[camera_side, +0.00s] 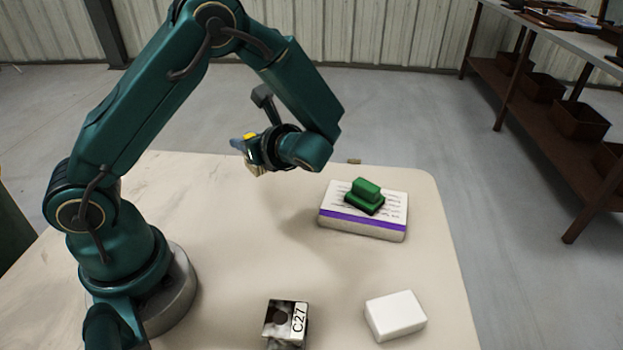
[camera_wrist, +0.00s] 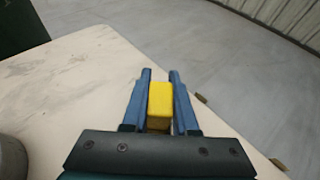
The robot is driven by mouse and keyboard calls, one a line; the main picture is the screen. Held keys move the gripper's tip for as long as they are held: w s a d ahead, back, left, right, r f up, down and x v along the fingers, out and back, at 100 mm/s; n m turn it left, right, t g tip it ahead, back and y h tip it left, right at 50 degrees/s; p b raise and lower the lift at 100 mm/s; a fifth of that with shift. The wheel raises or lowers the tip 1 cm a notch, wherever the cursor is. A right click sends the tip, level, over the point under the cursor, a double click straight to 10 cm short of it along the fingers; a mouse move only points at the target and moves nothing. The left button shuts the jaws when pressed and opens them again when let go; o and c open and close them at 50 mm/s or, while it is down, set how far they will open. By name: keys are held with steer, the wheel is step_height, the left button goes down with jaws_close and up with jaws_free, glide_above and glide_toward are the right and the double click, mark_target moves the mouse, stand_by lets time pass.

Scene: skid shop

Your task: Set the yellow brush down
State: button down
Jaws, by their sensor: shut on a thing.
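The yellow brush (camera_wrist: 160,98) is between the two blue fingers of my gripper (camera_wrist: 160,78) in the wrist view. My gripper is shut on it. In the side view, a small yellow part of the brush (camera_side: 249,136) shows at my gripper (camera_side: 246,146), with a pale part below it. My gripper holds it above the far part of the pale table (camera_side: 200,215). Most of the brush is hidden by the fingers in the side view.
A green brush (camera_side: 366,192) lies on a white box with a purple band (camera_side: 345,226) at the right. A white block (camera_side: 396,315) and a dark box marked C27 (camera_side: 284,323) lie at the front. The table's left and middle are clear.

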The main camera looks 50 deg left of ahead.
steer(key=shift+w+d+f, duration=0.75)
steer(key=shift+w+d, duration=0.05)
steer(key=shift+w, duration=0.2)
steer(key=shift+f, duration=2.05)
steer(key=shift+f, duration=0.15)
steer(key=c, duration=0.7)
jaws_free()
